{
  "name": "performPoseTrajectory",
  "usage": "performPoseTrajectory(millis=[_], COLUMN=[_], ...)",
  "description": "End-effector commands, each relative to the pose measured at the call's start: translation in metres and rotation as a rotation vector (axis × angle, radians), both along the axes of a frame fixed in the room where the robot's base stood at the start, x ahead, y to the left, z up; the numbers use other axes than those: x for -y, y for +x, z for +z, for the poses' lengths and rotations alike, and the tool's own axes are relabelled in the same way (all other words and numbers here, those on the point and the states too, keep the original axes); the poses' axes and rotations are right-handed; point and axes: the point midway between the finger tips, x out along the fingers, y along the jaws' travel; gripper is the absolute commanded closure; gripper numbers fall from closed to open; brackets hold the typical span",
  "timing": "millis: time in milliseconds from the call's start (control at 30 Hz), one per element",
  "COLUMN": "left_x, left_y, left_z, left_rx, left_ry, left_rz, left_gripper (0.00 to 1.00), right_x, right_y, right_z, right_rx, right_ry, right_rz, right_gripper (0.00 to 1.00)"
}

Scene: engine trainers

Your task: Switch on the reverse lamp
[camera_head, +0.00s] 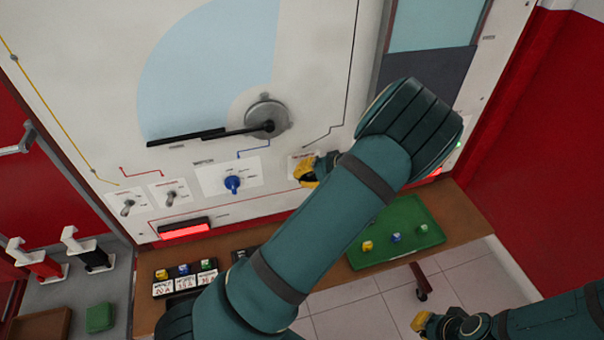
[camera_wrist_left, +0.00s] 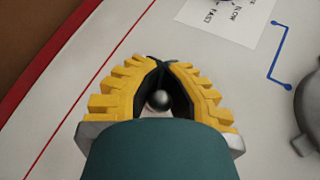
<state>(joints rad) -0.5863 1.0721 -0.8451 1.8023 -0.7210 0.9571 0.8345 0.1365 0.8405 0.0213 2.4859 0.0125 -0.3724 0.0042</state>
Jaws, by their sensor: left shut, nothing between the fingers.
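The white trainer panel (camera_head: 92,62) carries two silver toggle switches at its lower left, one (camera_head: 127,206) left of the other (camera_head: 171,196). A blue rotary knob (camera_head: 232,184) is to their right. Their labels are too small to read in the head view, so I cannot tell which control is for the reverse lamp. My left gripper (camera_head: 306,172) is shut at a small white label plate right of the blue knob. In the left wrist view a silver ball tip (camera_wrist_left: 159,99) shows in the gap between its curved yellow fingers, not gripped.
A wiper arm (camera_head: 190,136) on a round hub (camera_head: 267,116) lies above the knob. A red-lit display (camera_head: 184,231) is below the toggles. A brown ledge (camera_head: 460,215) below holds a green tray (camera_head: 385,258) with small coloured blocks. My left arm hides the panel's lower right.

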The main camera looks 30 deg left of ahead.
Motion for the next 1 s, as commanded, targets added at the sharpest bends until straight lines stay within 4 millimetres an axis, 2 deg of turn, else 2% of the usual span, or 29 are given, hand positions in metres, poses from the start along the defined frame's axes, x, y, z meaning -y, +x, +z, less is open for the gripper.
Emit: performPoseTrajectory(millis=[33, 267, 300, 367, 400, 433, 767, 867, 1000], left_x=[0.004, 0.003, 0.003, 0.003, 0.003, 0.002, 0.002, 0.008, 0.026], left_y=[0.006, 0.007, 0.007, 0.006, 0.006, 0.005, 0.003, 0.005, 0.01], left_z=[0.004, 0.004, 0.004, 0.004, 0.004, 0.004, 0.003, 0.007, 0.019], left_rx=[0.013, 0.013, 0.014, 0.013, 0.013, 0.011, 0.007, 0.009, 0.01], left_ry=[-0.004, -0.003, -0.003, -0.002, -0.002, -0.001, 0.0, -0.001, -0.002], left_rz=[-0.015, -0.015, -0.014, -0.013, -0.013, -0.011, -0.005, -0.006, -0.007], left_gripper=[1.0, 1.0, 0.95, 0.74, 0.6, 0.52, 0.52, 0.52, 0.52], right_x=[0.0, 0.0, 0.0, 0.0, 0.0, 0.0, 0.0, 0.0, 0.0], right_y=[0.0, 0.0, 0.0, 0.0, 0.0, 0.0, 0.0, 0.0, 0.0], right_z=[0.001, 0.0, 0.0, 0.0, 0.0, 0.0, 0.0, 0.0, 0.0], right_rx=[0.0, 0.0, 0.0, 0.0, 0.0, 0.0, 0.0, 0.0, 0.0], right_ry=[0.0, 0.0, 0.0, 0.0, 0.0, 0.0, 0.0, 0.0, 0.0], right_rz=[0.0, 0.0, 0.0, 0.0, 0.0, 0.0, 0.0, 0.0, 0.0], right_gripper=[1.0, 1.0, 1.0, 1.0, 1.0, 1.0, 1.0, 1.0, 1.0])
